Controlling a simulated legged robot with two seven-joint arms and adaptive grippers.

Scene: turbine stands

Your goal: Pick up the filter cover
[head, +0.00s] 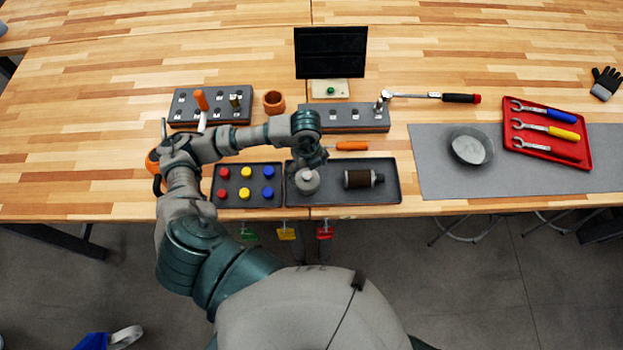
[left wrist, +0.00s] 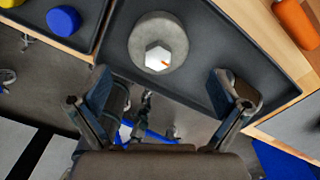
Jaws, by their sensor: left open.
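The filter cover (head: 307,182) is a round grey cap with a raised hexagonal top. It lies in the left part of a dark tray (head: 391,191) at the table's front edge. In the left wrist view the filter cover (left wrist: 150,30) is near the top middle, its hexagon pale with an orange mark. My left gripper (head: 313,161) is just above and behind it in the head view. Its two fingers (left wrist: 163,84) are spread wide with nothing between them, and the cover lies beyond them.
A tray of red, yellow and blue caps (head: 246,200) adjoins on the left. An orange-handled tool (head: 350,146) lies behind the dark tray. A grey mat (head: 435,170) with a metal bowl (head: 471,149) and a red wrench tray (head: 545,133) is at right.

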